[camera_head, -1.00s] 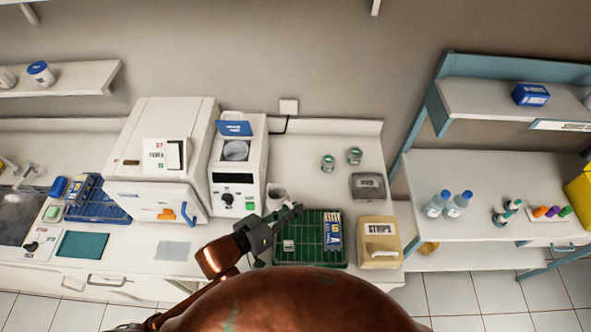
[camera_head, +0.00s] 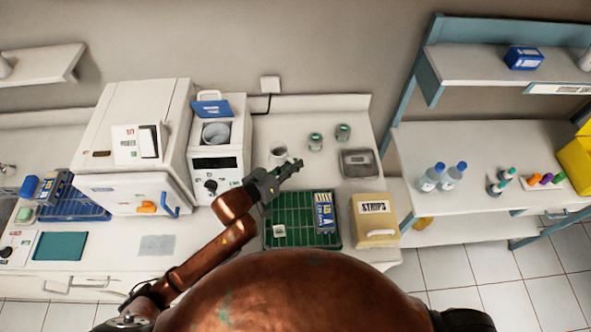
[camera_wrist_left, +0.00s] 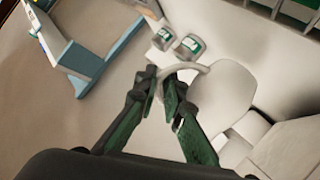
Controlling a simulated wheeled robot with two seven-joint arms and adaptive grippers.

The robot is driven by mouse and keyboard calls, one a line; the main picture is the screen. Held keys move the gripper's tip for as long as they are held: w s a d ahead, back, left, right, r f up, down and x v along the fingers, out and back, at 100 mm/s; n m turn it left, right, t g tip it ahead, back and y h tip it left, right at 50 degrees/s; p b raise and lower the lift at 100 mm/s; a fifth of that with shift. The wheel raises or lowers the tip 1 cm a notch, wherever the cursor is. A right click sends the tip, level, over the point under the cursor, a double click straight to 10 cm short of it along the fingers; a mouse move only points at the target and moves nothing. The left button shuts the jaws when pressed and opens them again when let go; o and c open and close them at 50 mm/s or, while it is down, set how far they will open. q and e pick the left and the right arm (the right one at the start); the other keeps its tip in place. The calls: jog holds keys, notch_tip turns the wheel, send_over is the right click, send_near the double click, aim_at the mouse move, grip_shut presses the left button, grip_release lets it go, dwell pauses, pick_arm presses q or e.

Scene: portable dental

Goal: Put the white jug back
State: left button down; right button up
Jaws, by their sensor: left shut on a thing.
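The white jug (camera_head: 279,154) is beside the small white machine on the counter, behind the green rack. In the left wrist view the jug (camera_wrist_left: 224,98) fills the right middle, with its curved handle between my fingertips. My left gripper (camera_head: 286,172) is in front of the jug in the head view. In the left wrist view the gripper (camera_wrist_left: 165,88) is shut on the jug's handle. I cannot tell whether the jug's base touches the counter. My right gripper is not in view.
The green rack (camera_head: 285,240) and the STRIPS box (camera_head: 374,222) stand in front. Two small green-labelled jars (camera_head: 315,142) and a grey box (camera_head: 359,163) are right of the jug. The white machine (camera_head: 230,161) stands close on the left. Bare counter lies behind the jug.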

pick_arm(q)
jog(key=f, duration=0.1)
jog(key=w+f, duration=0.1)
jog(key=f, duration=0.3)
jog(key=shift+w+d+b, duration=0.3)
jog(key=c, duration=2)
grip_release()
jog(key=shift+f, duration=0.15)
jog(key=shift+c, duration=0.2)
jog(key=v, duration=1.2)
jog(key=shift+p, duration=0.35)
